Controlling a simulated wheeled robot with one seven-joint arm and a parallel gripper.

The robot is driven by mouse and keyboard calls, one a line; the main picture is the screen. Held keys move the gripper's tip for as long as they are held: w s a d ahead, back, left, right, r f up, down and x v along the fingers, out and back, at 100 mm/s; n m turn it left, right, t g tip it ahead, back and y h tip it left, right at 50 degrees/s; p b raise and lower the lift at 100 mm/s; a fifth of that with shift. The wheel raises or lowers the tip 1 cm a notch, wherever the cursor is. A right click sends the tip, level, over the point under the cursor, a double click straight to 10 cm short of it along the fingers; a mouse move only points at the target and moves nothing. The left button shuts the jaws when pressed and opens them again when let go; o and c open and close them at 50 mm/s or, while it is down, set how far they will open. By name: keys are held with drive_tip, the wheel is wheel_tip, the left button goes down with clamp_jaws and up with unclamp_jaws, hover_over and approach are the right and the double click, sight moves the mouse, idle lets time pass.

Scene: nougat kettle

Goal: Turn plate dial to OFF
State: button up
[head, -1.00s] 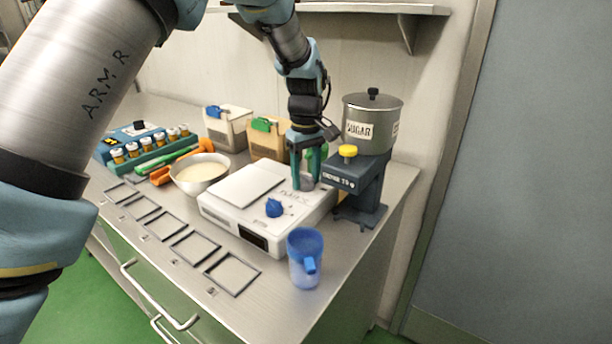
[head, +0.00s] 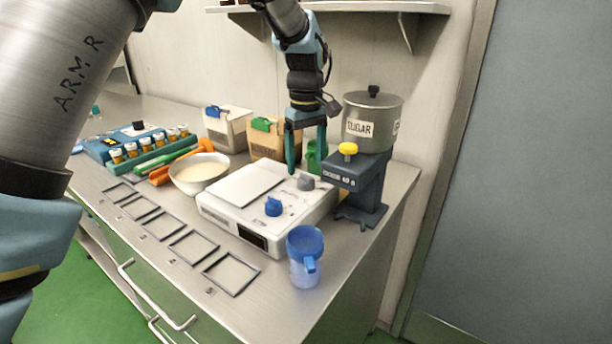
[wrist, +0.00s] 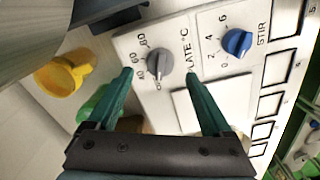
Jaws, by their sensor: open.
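The plate dial is a grey knob (head: 306,183) on the white hot plate (head: 228,219), towards its back right. It also shows in the wrist view as a grey knob (wrist: 158,61), beside "PLATE °C" and a scale with 40, 60 and 80. A small mark below the knob is too small to read surely, and I cannot tell where its pointer stands. My gripper (head: 306,171) is open and empty, just above the plate dial and apart from it. In the wrist view my gripper's fingertips (wrist: 158,75) lie either side of the dial.
The blue STIR knob (head: 273,207) sits in front of the dial. The sugar dispenser (head: 372,125) with its yellow knob (head: 348,148) stands close right. A green object (head: 315,155) is just behind the gripper. A blue cup (head: 304,256) and a bowl (head: 198,175) stand nearby.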

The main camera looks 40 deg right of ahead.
sight(306, 175)
wheel_tip(306, 175, up, 6)
drive_tip(key=b, duration=0.1)
drive_tip(key=shift+r, duration=0.2)
idle(0.4)
drive_tip(key=w+a+f, duration=0.2)
drive_tip(key=w+a, duration=0.2)
drive_tip(key=a, duration=0.5)
drive_tip(key=w+a+f, duration=0.1)
drive_tip(key=w+a, duration=0.3)
drive_tip(key=a, duration=0.5)
drive_tip(key=w+a+f, duration=0.2)
drive_tip(key=w+a, duration=0.2)
drive_tip(key=a, duration=0.5)
drive_tip(key=s+a+f, duration=0.1)
drive_tip(key=s+a, duration=0.1)
drive_tip(key=a, duration=0.5)
drive_tip(key=s+a+f+t, duration=0.1)
drive_tip(key=s+a+f, duration=0.1)
drive_tip(key=a, duration=0.5)
drive_tip(key=s+a+f, duration=0.1)
drive_tip(key=s+a, duration=0.3)
drive_tip(key=a, duration=0.4)
drive_tip(key=shift+f+t, duration=0.3)
drive_tip(key=shift+f, duration=0.1)
